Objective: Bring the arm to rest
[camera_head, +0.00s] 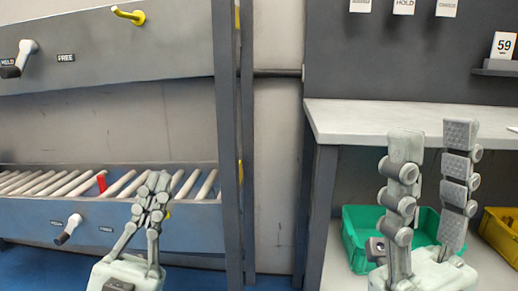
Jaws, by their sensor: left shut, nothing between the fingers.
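My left gripper (157,182) is at the lower left of the head view, pointing up, with its fingertips together and nothing between them. It shows in front of the roller rack (200,243). My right gripper (432,140) is at the lower right, pointing up, with its two fingers wide apart and nothing between them. It shows in front of the grey table (345,120) and a green bin (356,248). The arm links behind both grippers are mostly out of the picture.
A small red object (102,182) is on the rollers. A yellow bin (497,232) is at the right under the table. The visible tabletop is mostly clear.

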